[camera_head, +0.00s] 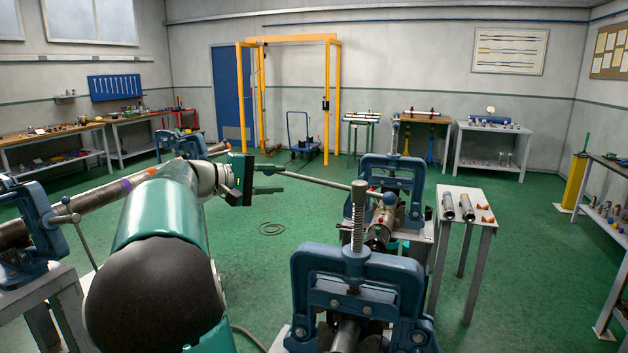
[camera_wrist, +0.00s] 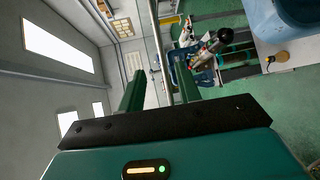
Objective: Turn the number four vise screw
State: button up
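A blue pipe vise (camera_head: 357,264) stands close in front in the head view, with an upright threaded screw (camera_head: 358,222). A grey handle bar (camera_head: 325,183) crosses the screw's top and ends in a blue-grey ball at the right. I see no number on any vise. My gripper (camera_head: 271,179) is left of the screw, near the bar's left end, with its dark fingers apart. In the wrist view, my gripper (camera_wrist: 160,95) shows two green fingers spread, with a thin grey bar (camera_wrist: 157,45) running between them. Gaps show beside the bar; contact cannot be told.
Another blue vise (camera_head: 393,180) stands behind, with a pipe (camera_head: 378,237) between. A third vise (camera_head: 35,225) holds a long pipe (camera_head: 105,194) at left. A small grey table (camera_head: 480,222) with fittings is at right. A hose lies on the open green floor.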

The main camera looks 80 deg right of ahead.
aim_at(308, 179)
jog(key=x, duration=1.2)
jog(key=shift+d+f, duration=0.1)
jog(key=shift+f, duration=0.05)
grip_shut()
